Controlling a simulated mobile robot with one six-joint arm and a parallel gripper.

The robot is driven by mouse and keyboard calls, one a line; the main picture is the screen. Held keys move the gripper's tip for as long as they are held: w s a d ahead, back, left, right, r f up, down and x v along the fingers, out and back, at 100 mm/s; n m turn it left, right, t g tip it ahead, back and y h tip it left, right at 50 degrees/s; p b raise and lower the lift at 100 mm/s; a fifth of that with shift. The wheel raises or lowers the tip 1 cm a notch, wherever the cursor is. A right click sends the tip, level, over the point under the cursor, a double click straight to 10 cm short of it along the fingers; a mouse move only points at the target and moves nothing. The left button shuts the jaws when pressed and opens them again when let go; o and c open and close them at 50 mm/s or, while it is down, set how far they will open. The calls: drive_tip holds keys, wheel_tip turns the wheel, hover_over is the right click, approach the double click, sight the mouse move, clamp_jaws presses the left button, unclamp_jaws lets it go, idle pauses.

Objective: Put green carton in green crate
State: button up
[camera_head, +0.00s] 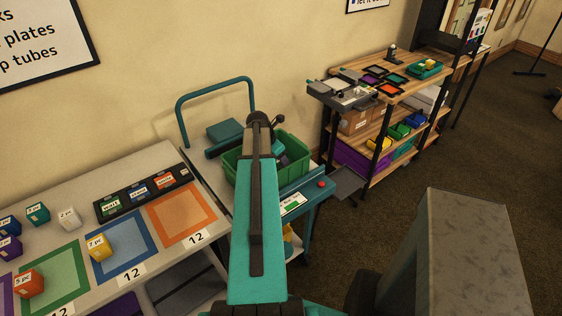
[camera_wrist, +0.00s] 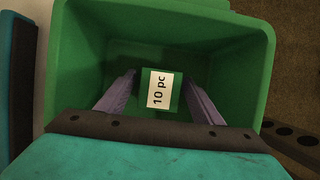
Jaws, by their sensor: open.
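The green carton (camera_wrist: 148,78) with a white "10 pc" label lies inside the green crate (camera_wrist: 245,60) in the wrist view. My gripper (camera_wrist: 160,80) is open, with one purple finger on each side of the carton and a dark gap at each side. The fingers reach down into the crate. In the head view the crate (camera_head: 298,150) stands on a teal cart beyond my arm, which hides part of it. I cannot make out the carton there. Whether it rests on the crate floor is hard to tell.
A grey table (camera_head: 140,165) on the left carries several coloured cartons, marked squares and a dark label strip. A wooden shelf (camera_head: 385,110) with trays and bins stands at the right. The cart has a raised teal rail (camera_head: 215,88).

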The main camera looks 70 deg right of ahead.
drive_tip(key=b+v, duration=0.2)
drive_tip(key=v, duration=1)
idle(1.0)
